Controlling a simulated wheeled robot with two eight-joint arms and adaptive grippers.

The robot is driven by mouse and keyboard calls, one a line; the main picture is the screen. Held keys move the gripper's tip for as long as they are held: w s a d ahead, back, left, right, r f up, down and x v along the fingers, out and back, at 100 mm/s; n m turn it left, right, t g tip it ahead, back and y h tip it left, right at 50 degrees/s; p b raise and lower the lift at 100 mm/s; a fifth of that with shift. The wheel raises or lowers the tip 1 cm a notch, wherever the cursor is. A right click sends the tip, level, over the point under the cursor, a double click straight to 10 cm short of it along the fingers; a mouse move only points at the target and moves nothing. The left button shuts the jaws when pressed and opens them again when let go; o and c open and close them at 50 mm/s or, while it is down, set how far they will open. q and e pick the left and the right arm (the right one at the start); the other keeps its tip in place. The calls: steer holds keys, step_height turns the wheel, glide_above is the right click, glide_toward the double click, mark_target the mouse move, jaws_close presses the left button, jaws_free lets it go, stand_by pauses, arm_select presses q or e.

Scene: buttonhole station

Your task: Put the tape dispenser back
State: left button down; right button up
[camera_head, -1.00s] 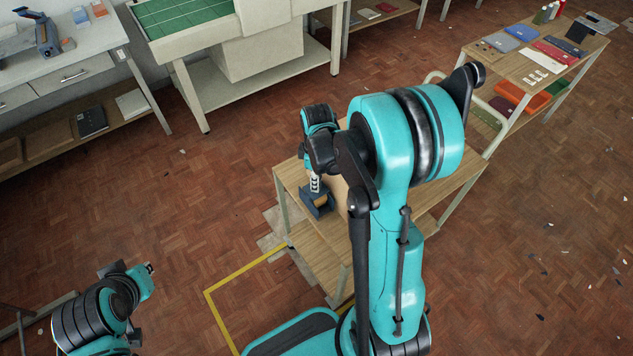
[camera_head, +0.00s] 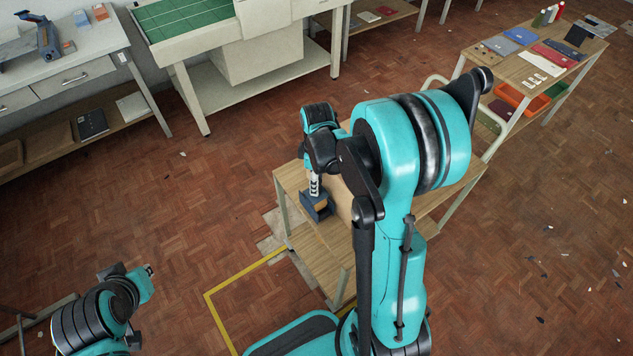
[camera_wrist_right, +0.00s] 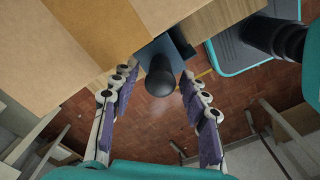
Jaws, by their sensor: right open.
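The tape dispenser (camera_head: 318,207) is dark blue with a brown roll. It stands at the left end of the small wooden table, beside a cardboard box. In the right wrist view it shows as a blue body with a round black handle end (camera_wrist_right: 160,74) pointing at the camera. My right gripper (camera_wrist_right: 155,80) is open, with its fingertips on either side of the handle; I cannot tell whether they touch it. In the head view this gripper (camera_head: 315,186) is just above the dispenser. My left arm is at the lower left, and its small gripper end (camera_head: 149,270) is away from everything.
The cardboard box (camera_wrist_right: 65,50) fills the upper left of the wrist view, close to my right fingers. A grey bench (camera_head: 85,50) with a blue tool (camera_head: 46,38) stands at the far left. A green-mat table (camera_head: 185,20) and a display table (camera_head: 515,70) stand behind. Open floor lies between.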

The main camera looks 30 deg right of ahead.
step_height(320, 180, up, 9)
steer(key=shift+s+p, duration=0.1)
steer(key=shift+p, duration=1.15)
steer(key=shift+a+r, duration=0.1)
steer(key=shift+r, duration=0.55)
steer(key=s+a+r+m+t, duration=0.7)
steer(key=s+a+m, duration=0.2)
steer(key=s+a, duration=0.1)
steer(key=shift+s+a+m, duration=0.2)
steer(key=shift+s+m, duration=0.2)
steer(key=shift+r, duration=0.1)
